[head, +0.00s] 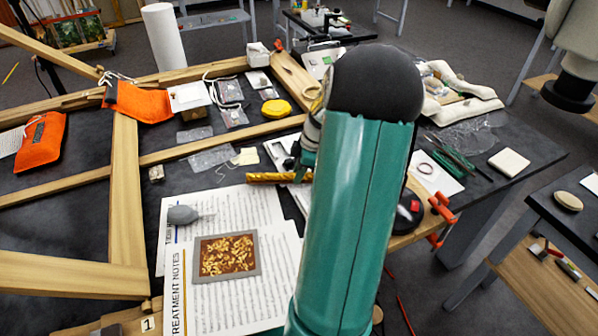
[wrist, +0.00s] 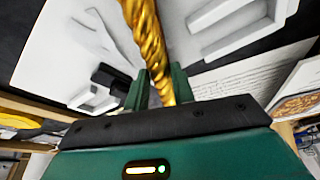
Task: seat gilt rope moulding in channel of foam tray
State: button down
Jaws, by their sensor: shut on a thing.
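The gilt rope moulding (head: 272,178) is a thin, twisted gold rod. In the head view it sticks out to the left of my gripper (head: 304,166), roughly level above the papers. In the wrist view the moulding (wrist: 146,35) runs from the top edge down between the two green fingers of my gripper (wrist: 160,88), which is shut on its near end. White raised, grooved pieces that look like the foam tray (wrist: 240,25) lie beyond it, on both sides of the moulding. In the head view the tray (head: 277,150) is mostly hidden by my arm. The moulding appears apart from it.
Wooden frame bars (head: 125,190) cross the table at left. An orange pouch (head: 145,103) and a yellow disc (head: 276,108) lie farther back.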

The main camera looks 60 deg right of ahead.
jog(key=shift+f, duration=0.2)
jog(key=c, duration=1.2)
grip_release()
jog(key=shift+o, duration=0.2)
jog(key=v, duration=1.2)
jog(key=w+a+r+m+h, duration=0.1)
jog(key=w+a+r, duration=0.25)
jog(key=a, duration=0.65)
jog(key=w+a+r+m+h, duration=0.1)
jog(key=w+a+r+m, duration=0.2)
jog(key=a, duration=0.8)
jog(key=s+a+r+m+t, duration=0.1)
jog(key=s+a, duration=0.3)
jog(key=a, duration=0.6)
jog(key=s+a+r+m+t, duration=0.1)
jog(key=s+a, duration=0.3)
jog(key=a, duration=0.7)
jog(key=shift+s+a+m+t, duration=0.15)
jog(key=shift+a+m+t, duration=0.2)
jog(key=shift+m, duration=0.35)
jog(key=shift+d+r, duration=0.1)
jog(key=shift+r, duration=0.05)
